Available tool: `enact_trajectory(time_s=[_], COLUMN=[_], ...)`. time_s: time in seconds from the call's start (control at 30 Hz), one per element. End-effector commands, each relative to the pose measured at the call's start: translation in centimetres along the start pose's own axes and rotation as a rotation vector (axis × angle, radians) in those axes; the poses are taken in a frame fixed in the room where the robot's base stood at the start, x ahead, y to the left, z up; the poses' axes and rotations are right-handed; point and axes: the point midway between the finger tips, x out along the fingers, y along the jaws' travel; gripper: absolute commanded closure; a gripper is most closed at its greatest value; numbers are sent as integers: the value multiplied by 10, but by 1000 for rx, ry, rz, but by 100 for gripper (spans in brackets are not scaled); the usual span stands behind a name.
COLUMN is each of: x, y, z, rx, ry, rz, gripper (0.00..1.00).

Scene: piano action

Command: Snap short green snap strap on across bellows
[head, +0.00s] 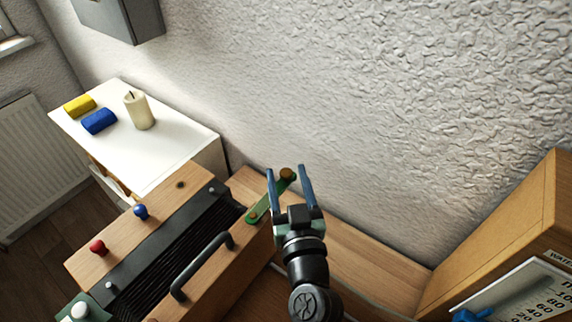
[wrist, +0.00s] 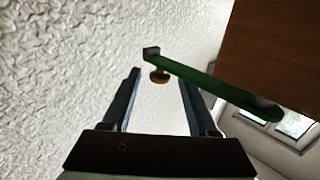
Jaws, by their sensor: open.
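The short green strap (head: 266,204) lies at the back end of the right wooden block and points away from the black pleated bellows (head: 170,270). Its near end sits at a small round stud on the block, and its free end carries a brass-brown knob (head: 287,174). My gripper (head: 287,169) is open around the knob end, seen from above. In the wrist view the green strap (wrist: 215,82) crosses beyond the fingers, and the knob (wrist: 160,75) hangs between the open fingertips (wrist: 160,78). I cannot tell whether a finger touches it.
A dark stud (head: 212,189) stands on the bellows' dark edge strip. The left block has blue (head: 141,211) and red (head: 97,247) knobs. A black handle (head: 200,266) rises from the right block. A white cabinet (head: 180,150) stands behind, and a wooden case (head: 500,240) at right.

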Motion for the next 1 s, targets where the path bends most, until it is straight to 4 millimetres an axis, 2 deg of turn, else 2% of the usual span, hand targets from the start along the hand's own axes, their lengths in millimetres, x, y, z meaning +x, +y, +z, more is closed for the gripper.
enact_trajectory(time_s=[0.2,0.5,0.57,0.83,1.0], x=[16,17,17,17,17], y=[0,0,0,0,0], z=[0,0,0,0,0], rx=[0,0,0,0,0], ry=[0,0,0,0,0], rz=[-1,-1,0,0,0], gripper=[40,40,49,98,100])
